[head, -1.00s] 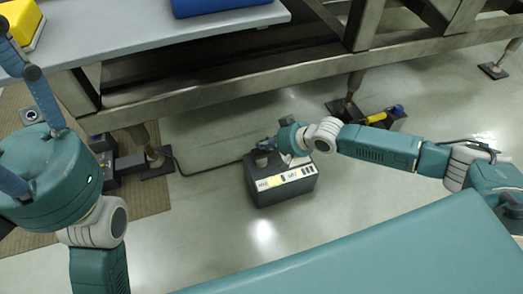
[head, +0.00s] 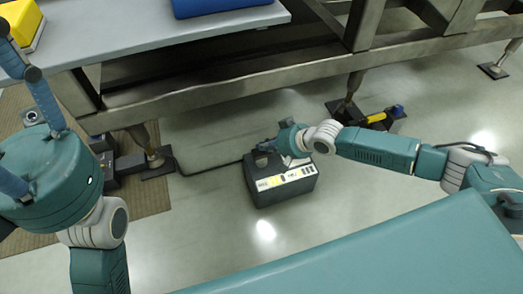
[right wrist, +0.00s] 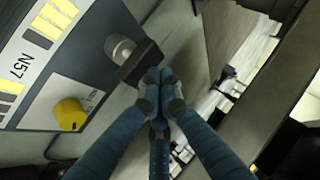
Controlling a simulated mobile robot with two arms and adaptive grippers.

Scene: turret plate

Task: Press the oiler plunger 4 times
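The oiler is a dark grey box (head: 283,189) on the floor, with a white and yellow label strip on top. In the right wrist view its face (right wrist: 20,75) shows the mark N57, a yellow knob (right wrist: 70,113) and a rounded metal piece (right wrist: 119,48) with a dark block beside it. I cannot tell for sure which part is the plunger. My right gripper (right wrist: 161,78) has its fingers together, with nothing seen between them, close beside the dark block; contact is unclear. In the head view it is at the box's back top edge.
A grey steel frame (head: 215,94) with a tabletop (head: 110,40) runs behind the box. A dark hose (head: 205,167) lies from the box to a frame foot (head: 156,160). A yellow-handled thing (head: 376,117) lies near another foot.

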